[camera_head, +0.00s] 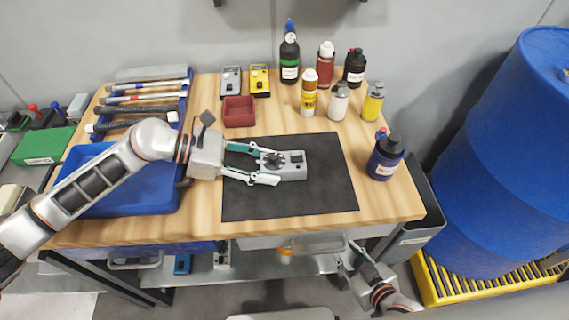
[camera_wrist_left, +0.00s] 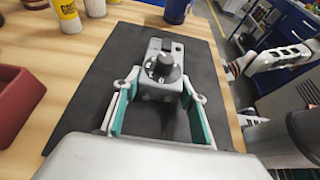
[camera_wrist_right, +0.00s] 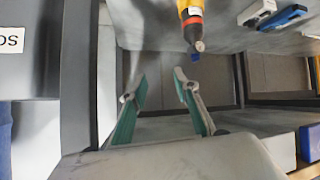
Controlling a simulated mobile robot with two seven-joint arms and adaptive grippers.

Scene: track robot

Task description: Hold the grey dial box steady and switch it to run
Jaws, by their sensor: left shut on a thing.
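The grey dial box (camera_head: 294,172) lies on the black mat (camera_head: 245,203) on the workbench. Its round dark knob (camera_wrist_left: 164,66) shows on top in the left wrist view; the marking it points to is too small to read. My left gripper (camera_head: 268,165) is shut on the box, one finger along each side, near the knob end. In the left wrist view the box (camera_wrist_left: 155,90) sits between the fingers. My right gripper (camera_head: 346,256) is low in front of the bench, below the worktop edge, away from the box. In the right wrist view its fingers (camera_wrist_right: 161,82) are apart and empty.
Several bottles (camera_head: 289,60) stand at the back, and a dark blue one (camera_head: 385,160) right of the mat. A red bin (camera_head: 238,112), grey and yellow boxes (camera_head: 260,80) and a blue tray (camera_head: 105,206) lie left and behind. A big blue drum (camera_head: 500,160) stands at right.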

